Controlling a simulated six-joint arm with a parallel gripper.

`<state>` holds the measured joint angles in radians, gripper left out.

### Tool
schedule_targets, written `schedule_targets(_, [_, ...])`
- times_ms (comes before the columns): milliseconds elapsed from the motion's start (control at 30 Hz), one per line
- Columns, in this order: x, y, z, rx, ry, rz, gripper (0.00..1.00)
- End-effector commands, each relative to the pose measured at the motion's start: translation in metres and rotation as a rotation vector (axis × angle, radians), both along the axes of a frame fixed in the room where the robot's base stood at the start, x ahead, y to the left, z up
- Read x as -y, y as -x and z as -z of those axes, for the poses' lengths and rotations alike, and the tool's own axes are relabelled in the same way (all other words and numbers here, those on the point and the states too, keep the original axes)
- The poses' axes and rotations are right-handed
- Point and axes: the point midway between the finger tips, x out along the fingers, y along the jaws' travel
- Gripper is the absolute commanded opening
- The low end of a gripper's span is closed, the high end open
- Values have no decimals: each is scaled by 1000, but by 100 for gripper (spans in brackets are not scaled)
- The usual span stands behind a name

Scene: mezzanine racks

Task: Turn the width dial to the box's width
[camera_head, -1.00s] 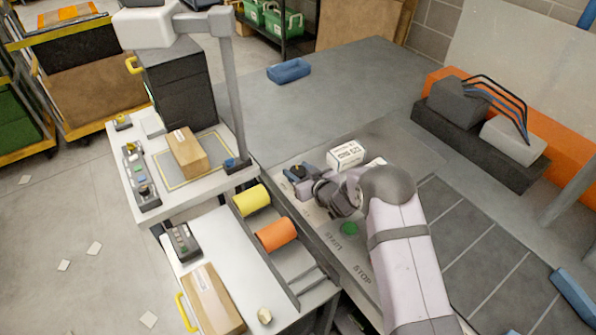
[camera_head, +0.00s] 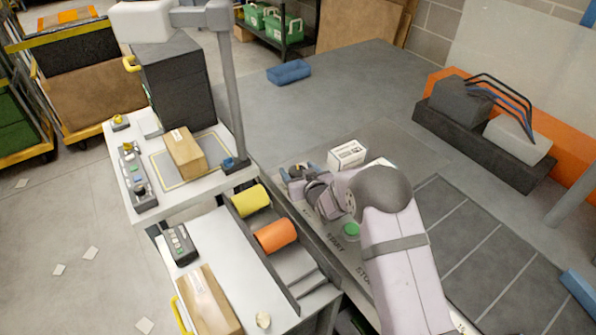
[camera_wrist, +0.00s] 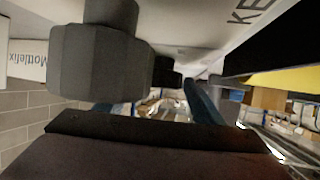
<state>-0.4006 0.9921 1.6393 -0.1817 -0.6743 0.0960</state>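My gripper (camera_head: 302,170) reaches low over the grey control panel beside the conveyor in the head view. In the wrist view, its two blue fingertips (camera_wrist: 158,108) stand apart with a gap between them. A large dark faceted knob (camera_wrist: 100,65) is close in front, partly covering the left finger. A smaller dark shape (camera_wrist: 168,76) shows behind it, too unclear to name. I cannot tell which is the width dial, nor read any setting. A brown cardboard box (camera_head: 185,153) lies on the marked plate (camera_head: 213,145) of the white stand.
A white printed box (camera_head: 346,154) stands just right of my gripper; it also shows in the wrist view (camera_wrist: 27,62). A green button (camera_head: 351,230) is on the panel nearby. Yellow (camera_head: 249,200) and orange (camera_head: 275,236) rollers lie to the left. Another cardboard box (camera_head: 208,300) is at lower left.

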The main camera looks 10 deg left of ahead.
Motion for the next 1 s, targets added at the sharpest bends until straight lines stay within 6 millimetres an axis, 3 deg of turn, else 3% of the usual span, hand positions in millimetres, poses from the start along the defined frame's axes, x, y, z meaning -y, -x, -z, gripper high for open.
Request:
schedule_targets(433, [4,7,-3,0,1,0,62])
schedule_targets(1000, [31,53,-25,1,0,0,62])
